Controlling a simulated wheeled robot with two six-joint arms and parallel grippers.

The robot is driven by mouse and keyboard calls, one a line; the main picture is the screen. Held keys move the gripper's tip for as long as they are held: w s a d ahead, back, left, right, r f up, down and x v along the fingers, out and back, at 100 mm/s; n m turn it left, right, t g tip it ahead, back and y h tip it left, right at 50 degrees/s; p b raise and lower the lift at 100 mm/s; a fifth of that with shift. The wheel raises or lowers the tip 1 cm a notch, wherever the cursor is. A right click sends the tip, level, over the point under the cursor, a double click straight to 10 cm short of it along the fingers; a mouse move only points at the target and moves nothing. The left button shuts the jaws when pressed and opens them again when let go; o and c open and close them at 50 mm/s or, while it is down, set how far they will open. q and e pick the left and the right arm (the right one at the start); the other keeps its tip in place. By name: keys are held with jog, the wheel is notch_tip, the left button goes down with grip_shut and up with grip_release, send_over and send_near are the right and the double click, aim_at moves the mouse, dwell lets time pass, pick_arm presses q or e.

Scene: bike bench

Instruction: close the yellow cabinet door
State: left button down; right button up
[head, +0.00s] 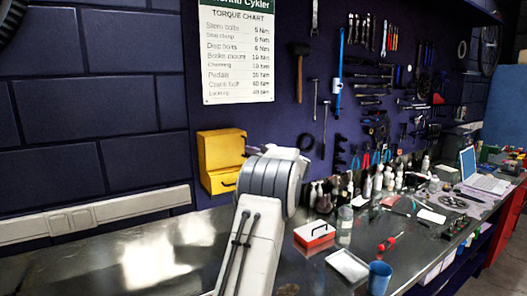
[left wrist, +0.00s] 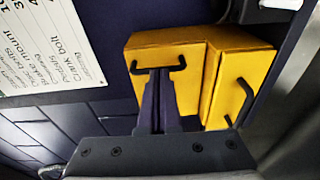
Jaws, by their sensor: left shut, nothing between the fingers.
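The yellow cabinet (head: 220,152) hangs on the dark wall below the torque chart in the head view. My left arm hides part of its right side. In the left wrist view the cabinet (left wrist: 185,42) fills the upper middle, turned on its side. Two yellow sections meet at a step, each with a black handle; one handle (left wrist: 158,63) is at the centre and the other (left wrist: 240,103) at the right. How far the door stands open is unclear. My left gripper (left wrist: 158,75) is shut and empty, its fingertips overlapping the central handle; contact cannot be told. My right gripper is out of view.
A metal bench (head: 165,255) runs below the cabinet, clear at the left. A red box (head: 314,234), a white tray (head: 348,265) and a blue cup (head: 379,278) stand right of my arm. Bottles and a laptop (head: 480,170) are farther back. Tools hang on the wall.

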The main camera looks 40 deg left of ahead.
pick_arm(q)
jog(key=shift+s+a+r, duration=0.1)
jog(key=shift+s+a, duration=0.1)
jog(key=shift+s, duration=0.1)
